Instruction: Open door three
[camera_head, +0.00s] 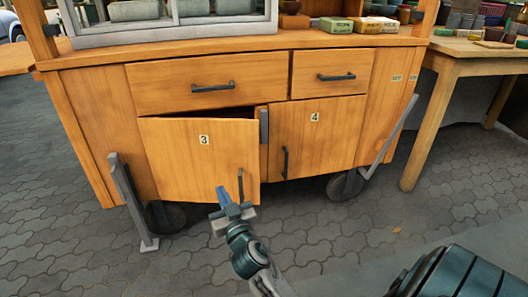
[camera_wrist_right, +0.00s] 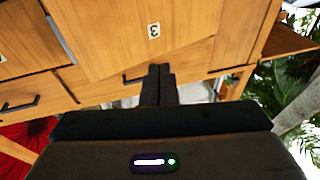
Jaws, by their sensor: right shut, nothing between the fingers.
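Door three (camera_head: 185,165), a wooden cabinet door labelled 3, stands slightly ajar. A dark gap shows along its top, and its right edge is out from the frame. Its dark vertical handle (camera_head: 240,185) is near the lower right corner. My right gripper (camera_head: 223,194) is shut and empty, just left of the handle in the picture and in front of the door's lower part; I cannot tell whether it touches. In the right wrist view, the shut fingers (camera_wrist_right: 160,78) show against the cabinet, with the door (camera_wrist_right: 125,35) upside down beyond. My left gripper is not in view.
Door four (camera_head: 318,135) is shut beside door three. Two shut drawers (camera_head: 210,80) with dark handles are above. A grey leg prop (camera_head: 130,195) and wheels (camera_head: 345,185) are below. A wooden table (camera_head: 445,75) stands at the right. The paving in front is clear.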

